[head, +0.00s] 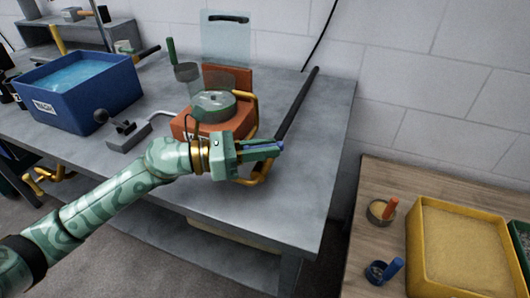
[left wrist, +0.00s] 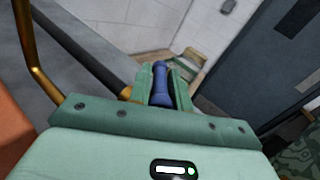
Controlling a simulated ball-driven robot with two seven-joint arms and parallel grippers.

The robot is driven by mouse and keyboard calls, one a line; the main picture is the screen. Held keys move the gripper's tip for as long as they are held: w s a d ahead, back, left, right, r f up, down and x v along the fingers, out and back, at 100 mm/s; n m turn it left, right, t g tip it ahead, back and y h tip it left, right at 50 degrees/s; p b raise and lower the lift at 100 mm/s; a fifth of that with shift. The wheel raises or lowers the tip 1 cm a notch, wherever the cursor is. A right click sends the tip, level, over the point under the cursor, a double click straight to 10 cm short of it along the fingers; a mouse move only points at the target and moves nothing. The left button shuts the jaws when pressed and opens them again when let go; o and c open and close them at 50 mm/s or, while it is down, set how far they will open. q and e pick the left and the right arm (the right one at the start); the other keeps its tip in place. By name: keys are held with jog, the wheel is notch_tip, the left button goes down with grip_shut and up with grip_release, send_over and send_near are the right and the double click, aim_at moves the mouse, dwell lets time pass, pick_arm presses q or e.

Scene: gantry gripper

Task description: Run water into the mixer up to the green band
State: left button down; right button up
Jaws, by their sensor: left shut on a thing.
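My left gripper (head: 262,149) reaches over the grey bench and is shut on a blue handle-like piece (head: 272,146). In the left wrist view the blue piece (left wrist: 160,87) stands between the two green fingers; what it joins to is hidden. An orange machine (head: 194,124) with a round grey vessel (head: 213,106) on top, which looks like the mixer, stands just behind the gripper. My gripper hides part of its front. I cannot make out a green band or the water level inside. My right gripper is not in view.
A blue tub (head: 80,92) of water stands at the left. A grey lever box (head: 128,134) sits nearer the machine. A dark bar (head: 297,104) slants along the bench's right side. A wooden table (head: 378,172) at right holds a yellow sand tray (head: 414,235) and small cups.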

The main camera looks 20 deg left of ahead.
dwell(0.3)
pick_arm(q)
jog(key=c, duration=1.4)
grip_release()
jog(key=v, duration=1.6)
jog(key=shift+a+p, duration=0.25)
jog(key=shift+p, duration=0.1)
